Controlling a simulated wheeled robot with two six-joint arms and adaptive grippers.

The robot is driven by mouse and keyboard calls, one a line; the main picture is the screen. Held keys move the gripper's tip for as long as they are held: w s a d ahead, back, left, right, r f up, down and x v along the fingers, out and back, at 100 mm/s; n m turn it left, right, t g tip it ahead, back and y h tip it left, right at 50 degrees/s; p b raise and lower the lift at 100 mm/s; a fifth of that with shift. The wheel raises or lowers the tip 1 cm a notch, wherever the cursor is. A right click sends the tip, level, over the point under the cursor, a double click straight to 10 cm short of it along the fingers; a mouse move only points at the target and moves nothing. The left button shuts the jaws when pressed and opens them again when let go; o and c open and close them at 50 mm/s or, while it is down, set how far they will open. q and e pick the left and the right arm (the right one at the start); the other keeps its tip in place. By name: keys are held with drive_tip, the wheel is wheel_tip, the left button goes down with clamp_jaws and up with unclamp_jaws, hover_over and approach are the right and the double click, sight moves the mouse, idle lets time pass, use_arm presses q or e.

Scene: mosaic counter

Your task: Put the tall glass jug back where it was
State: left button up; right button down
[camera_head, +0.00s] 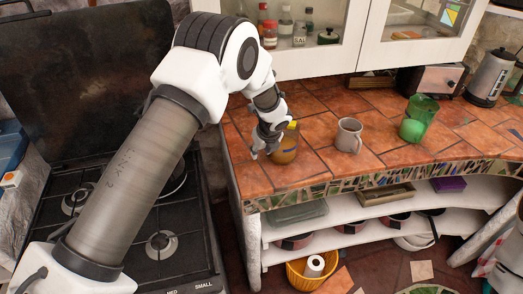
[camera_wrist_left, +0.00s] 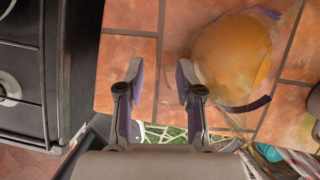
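A glass vessel with amber contents and a yellow top (camera_head: 285,150) stands on the tiled counter near its front left corner; I take it for the tall glass jug. My left gripper (camera_head: 264,146) is right beside it and hides part of it. In the left wrist view, the orange-yellow jug (camera_wrist_left: 232,55) is right of both fingers. My right gripper is in neither view.
A grey mug (camera_head: 348,135) stands right of the jug, then a green translucent vessel (camera_head: 424,108). A toaster (camera_head: 432,80) and kettle (camera_head: 489,78) are at the back. The stove (camera_head: 165,245) is left, across a gap. Tile is free between jug and mug.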

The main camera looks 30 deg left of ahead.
use_arm(q)
drive_tip(key=shift+d+r, duration=0.15)
drive_tip(key=shift+r, duration=0.4)
drive_tip(key=b+v, duration=0.1)
drive_tip(key=v, duration=1)
